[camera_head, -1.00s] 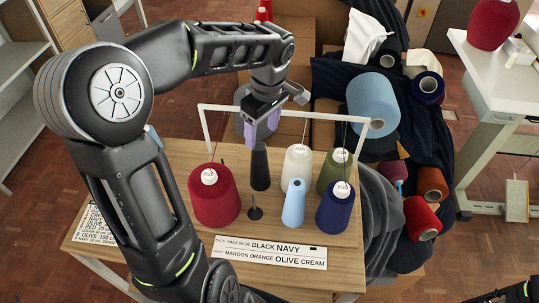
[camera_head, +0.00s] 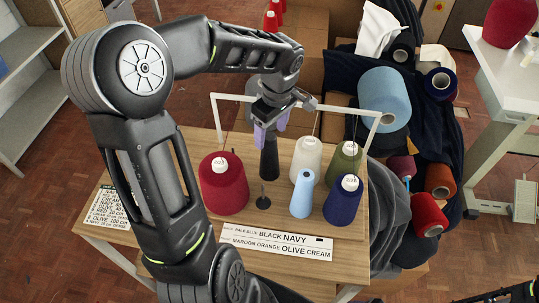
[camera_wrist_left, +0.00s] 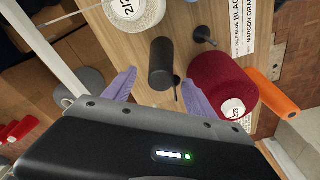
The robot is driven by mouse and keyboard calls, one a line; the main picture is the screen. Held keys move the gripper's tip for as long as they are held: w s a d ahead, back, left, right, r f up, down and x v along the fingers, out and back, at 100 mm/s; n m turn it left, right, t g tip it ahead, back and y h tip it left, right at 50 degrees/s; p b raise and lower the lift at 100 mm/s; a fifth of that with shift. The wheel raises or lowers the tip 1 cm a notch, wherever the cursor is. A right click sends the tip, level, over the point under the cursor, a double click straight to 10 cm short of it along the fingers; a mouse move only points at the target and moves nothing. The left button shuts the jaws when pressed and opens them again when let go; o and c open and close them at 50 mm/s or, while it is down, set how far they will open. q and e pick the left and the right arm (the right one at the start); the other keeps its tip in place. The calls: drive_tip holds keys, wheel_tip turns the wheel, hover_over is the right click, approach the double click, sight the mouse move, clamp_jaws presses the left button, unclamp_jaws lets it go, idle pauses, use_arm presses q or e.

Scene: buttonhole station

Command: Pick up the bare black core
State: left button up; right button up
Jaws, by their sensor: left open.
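The bare black core (camera_head: 270,162) stands upright on the wooden board, behind the empty black peg (camera_head: 263,194). It also shows in the left wrist view (camera_wrist_left: 160,58). My left gripper (camera_head: 271,128) is open, with its purple fingers at the core's upper end. In the left wrist view, the fingertips (camera_wrist_left: 159,77) lie on either side of the core's near end, with gaps showing. How deep the core sits between them I cannot tell.
A maroon cone (camera_head: 223,188) stands left of the core. Cream (camera_head: 306,160), olive (camera_head: 343,163), pale blue (camera_head: 302,196) and navy (camera_head: 342,205) yarn stands to its right. A white frame (camera_head: 340,108) rises behind. Label cards (camera_head: 275,247) lie in front.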

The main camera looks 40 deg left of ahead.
sight(269, 156)
use_arm(q)
drive_tip(key=shift+a+f+p, duration=0.2)
drive_tip(key=shift+f+p, duration=0.15)
drive_tip(key=shift+f, duration=1.6)
drive_tip(key=shift+c, duration=0.3)
clamp_jaws()
